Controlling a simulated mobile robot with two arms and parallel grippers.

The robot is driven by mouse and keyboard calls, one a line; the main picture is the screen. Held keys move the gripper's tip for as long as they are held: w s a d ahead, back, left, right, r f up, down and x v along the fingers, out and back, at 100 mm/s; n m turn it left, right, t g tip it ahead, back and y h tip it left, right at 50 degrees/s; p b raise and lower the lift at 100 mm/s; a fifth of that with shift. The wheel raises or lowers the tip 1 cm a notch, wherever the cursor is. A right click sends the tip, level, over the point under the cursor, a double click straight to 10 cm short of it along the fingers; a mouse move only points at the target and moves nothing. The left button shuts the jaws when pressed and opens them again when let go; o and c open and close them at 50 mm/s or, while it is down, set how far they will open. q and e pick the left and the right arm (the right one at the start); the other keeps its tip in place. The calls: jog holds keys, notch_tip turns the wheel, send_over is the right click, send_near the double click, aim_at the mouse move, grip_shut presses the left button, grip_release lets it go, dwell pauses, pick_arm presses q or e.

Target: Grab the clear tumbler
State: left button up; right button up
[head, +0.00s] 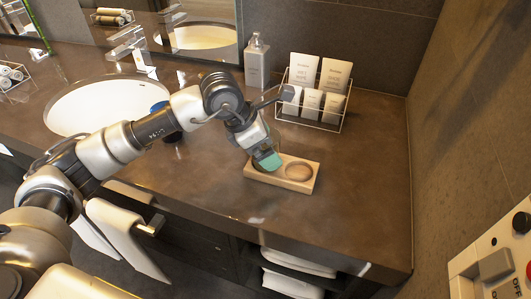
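My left gripper (268,160) reaches in from the left. Its teal fingertip points down over the left part of a small wooden tray (309,185) on the counter. The tray has two round recesses; the right one is empty, and the left one is mostly hidden by the gripper. I cannot make out the clear tumbler with certainty; faint glassy outlines show around the gripper above the tray. Only one fingertip is clear, so I cannot tell whether the gripper is open or holds anything. My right gripper is not in view.
A wire rack (320,121) with white packets and a soap dispenser (257,62) stand behind the tray. A dark blue object (160,106) is partly hidden by my arm beside the sink (85,108). The counter (365,175) right of the tray is clear, up to the wall.

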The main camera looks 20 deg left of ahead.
pick_arm(q)
jog(key=shift+c, duration=0.5)
jog(key=c, duration=1)
